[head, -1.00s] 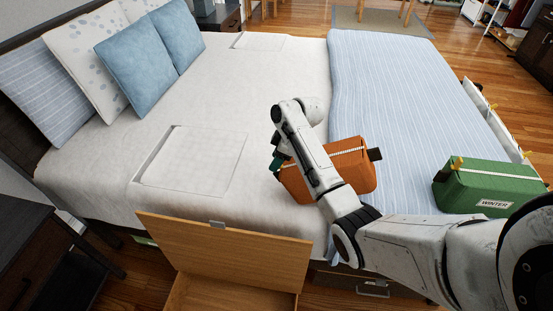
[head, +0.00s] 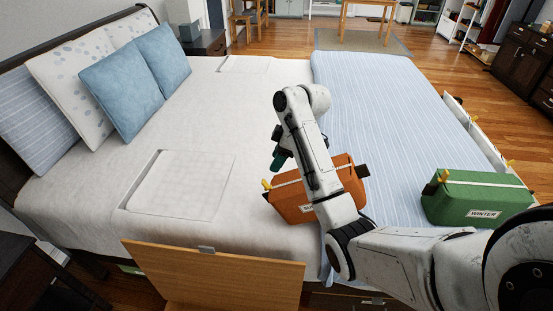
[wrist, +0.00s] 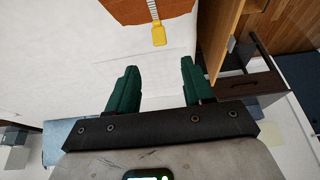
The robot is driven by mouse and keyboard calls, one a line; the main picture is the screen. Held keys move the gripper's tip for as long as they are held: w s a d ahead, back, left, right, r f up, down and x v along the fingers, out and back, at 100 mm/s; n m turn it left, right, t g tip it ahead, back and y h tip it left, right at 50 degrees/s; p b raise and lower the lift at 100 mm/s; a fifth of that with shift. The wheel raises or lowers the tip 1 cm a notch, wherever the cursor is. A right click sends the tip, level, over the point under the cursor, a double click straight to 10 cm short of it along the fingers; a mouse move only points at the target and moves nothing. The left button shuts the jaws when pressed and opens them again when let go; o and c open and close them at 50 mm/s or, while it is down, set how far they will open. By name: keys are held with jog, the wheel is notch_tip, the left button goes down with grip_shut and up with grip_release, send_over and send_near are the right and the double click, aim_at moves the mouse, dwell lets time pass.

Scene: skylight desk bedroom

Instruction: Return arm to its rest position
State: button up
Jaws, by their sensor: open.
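My gripper (wrist: 159,82) is open and empty in the wrist view, with its two dark green fingers spread apart. In the head view my gripper (head: 278,160) is at the end of my arm, above the bed and by the upper left side of the orange case (head: 290,205). The orange case lies across the white sheet and the striped blanket. Part of its top and label is hidden behind my arm. In the wrist view the case (wrist: 130,10) and its yellow tab (wrist: 158,35) are beyond the fingertips, apart from them.
A green case (head: 460,205) labelled WINTER stands on the striped blanket (head: 385,110) at right. An open wooden panel (head: 215,275) stands at the bed's near side. A white sheet (head: 100,205) and several pillows (head: 115,95) are at left. A dark cabinet (head: 25,245) is at lower left.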

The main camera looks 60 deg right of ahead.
dwell(0.3)
jog(key=s+a+f+m, duration=0.1)
jog(key=s+a+f, duration=0.1)
jog(key=a+f, duration=0.3)
jog(key=s+a+f+g, duration=0.1)
jog(key=a+f, duration=0.1)
jog(key=a, duration=0.6)
jog(key=s+a+f+m, duration=0.1)
jog(key=s+a+f, duration=0.1)
jog(key=a+f, duration=0.3)
jog(key=s+a+m+g+h, duration=0.1)
jog(key=s+a, duration=0.4)
jog(key=s, duration=0.3)
jog(key=s+a+f+m+g+h, duration=0.1)
jog(key=s+a+m, duration=0.1)
jog(key=s+a, duration=0.3)
jog(key=s, duration=0.3)
jog(key=shift+s, duration=0.2)
